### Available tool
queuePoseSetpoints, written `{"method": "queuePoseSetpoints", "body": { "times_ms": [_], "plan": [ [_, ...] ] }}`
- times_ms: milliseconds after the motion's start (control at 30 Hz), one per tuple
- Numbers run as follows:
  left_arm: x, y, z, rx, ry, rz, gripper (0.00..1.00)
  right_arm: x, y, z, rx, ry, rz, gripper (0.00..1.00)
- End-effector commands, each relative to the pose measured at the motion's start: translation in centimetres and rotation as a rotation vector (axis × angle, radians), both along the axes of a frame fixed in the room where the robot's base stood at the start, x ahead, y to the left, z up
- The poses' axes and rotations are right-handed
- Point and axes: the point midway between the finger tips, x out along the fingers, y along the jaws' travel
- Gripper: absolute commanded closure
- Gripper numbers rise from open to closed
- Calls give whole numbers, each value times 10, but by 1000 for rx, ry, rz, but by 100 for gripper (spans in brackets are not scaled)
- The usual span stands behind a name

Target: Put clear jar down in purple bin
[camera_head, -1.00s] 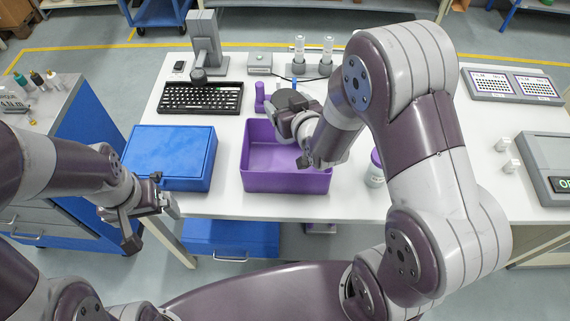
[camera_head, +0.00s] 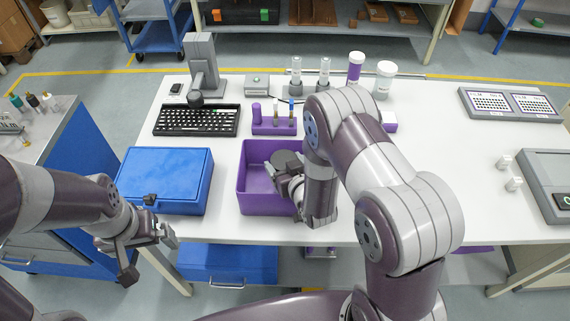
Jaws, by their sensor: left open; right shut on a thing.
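The purple bin (camera_head: 256,204) stands open at the table's front edge, right of the blue box. My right gripper (camera_head: 284,178) is over the bin, pointing down into it, shut on the clear jar. Only the jar's dark round top (camera_head: 287,160) shows, at the bin's middle to right side; its body is hidden by the gripper and arm. I cannot tell whether the jar touches the bin floor. My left gripper (camera_head: 150,236) is open and empty, in front of the blue box.
The blue box (camera_head: 165,181) lies left of the bin. A keyboard (camera_head: 196,121) and a purple rack (camera_head: 274,126) with small tubes are behind. The table's right middle is clear.

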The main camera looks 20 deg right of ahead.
Motion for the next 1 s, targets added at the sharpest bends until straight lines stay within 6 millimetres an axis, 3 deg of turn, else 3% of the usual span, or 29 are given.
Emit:
{"method": "queuePoseSetpoints", "body": {
  "times_ms": [267,300,333,667,1000],
  "plan": [
    [0,0,-5,0,0,0,0,0,0,-4,0,0,0,75],
    [0,0,-3,0,0,0,0,0,0,-3,0,1,0,8],
    [0,0,-3,0,0,0,0,0,0,-2,0,1,0,0],
    [0,0,-1,0,0,0,0,-5,-1,2,0,2,0,0],
    [0,0,-8,0,0,0,0,-76,-10,31,0,0,0,0]
  ]
}}
